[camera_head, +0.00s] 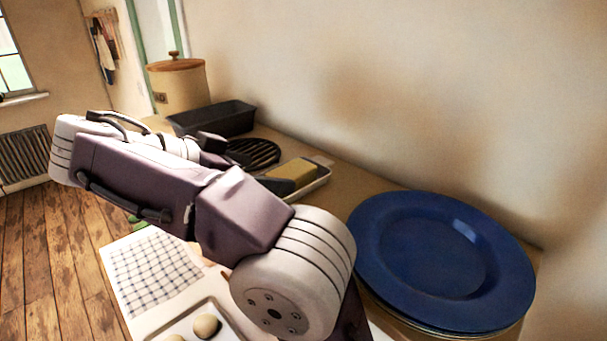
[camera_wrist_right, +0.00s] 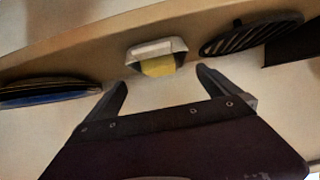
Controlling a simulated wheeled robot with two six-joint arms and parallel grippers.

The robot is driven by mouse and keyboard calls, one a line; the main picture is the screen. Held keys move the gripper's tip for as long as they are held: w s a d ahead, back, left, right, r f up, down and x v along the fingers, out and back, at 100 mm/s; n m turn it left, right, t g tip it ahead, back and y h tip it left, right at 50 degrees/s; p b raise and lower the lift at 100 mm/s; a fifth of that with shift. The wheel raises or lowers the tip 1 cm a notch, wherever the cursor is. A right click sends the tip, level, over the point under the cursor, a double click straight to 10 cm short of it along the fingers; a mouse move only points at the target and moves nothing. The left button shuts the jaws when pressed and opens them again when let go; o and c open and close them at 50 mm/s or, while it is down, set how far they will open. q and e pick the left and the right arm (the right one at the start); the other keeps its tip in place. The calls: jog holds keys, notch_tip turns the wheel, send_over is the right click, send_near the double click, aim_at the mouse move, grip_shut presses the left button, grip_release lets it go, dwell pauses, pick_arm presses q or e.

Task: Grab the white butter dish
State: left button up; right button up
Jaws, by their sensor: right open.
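The white butter dish (camera_head: 319,179) stands on the wooden counter with a block of yellow butter (camera_head: 294,170) in it; my arm partly covers it in the head view. In the right wrist view the white butter dish (camera_wrist_right: 150,48) lies ahead of the fingertips, roughly between their lines, with the yellow butter (camera_wrist_right: 158,67) showing. My right gripper (camera_wrist_right: 162,80) is open and empty, with a gap to the dish. In the head view my right gripper (camera_head: 243,163) is partly hidden by its own arm. My left gripper is not in view.
A black slatted trivet (camera_head: 255,152) and dark loaf pan (camera_head: 215,117) stand behind the dish, with a lidded canister (camera_head: 178,86) farther back. Stacked blue plates (camera_head: 430,255) are at right. A checked cloth (camera_head: 152,268) and a tray with round items (camera_head: 205,325) lie in front.

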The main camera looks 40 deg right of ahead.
aim_at(282, 174)
jog(key=shift+s+d+f+b, duration=0.1)
jog(key=shift+f+b, duration=0.5)
jog(key=shift+b, duration=0.4)
jog(key=d, duration=0.3)
jog(key=shift+d+f, duration=0.15)
jog(key=shift+f, duration=0.2)
jog(key=shift+w+d+f, duration=0.1)
jog(key=shift+w+d, duration=0.15)
jog(key=x, duration=0.4)
jog(key=shift+d+f, duration=0.15)
jog(key=shift+d, duration=0.15)
jog(key=shift+a, duration=0.2)
jog(key=c, duration=1.4)
jog(key=shift+o, duration=0.2)
jog(key=shift+w+d, duration=0.1)
notch_tip(282, 174, up, 10)
jog(key=p, duration=0.3)
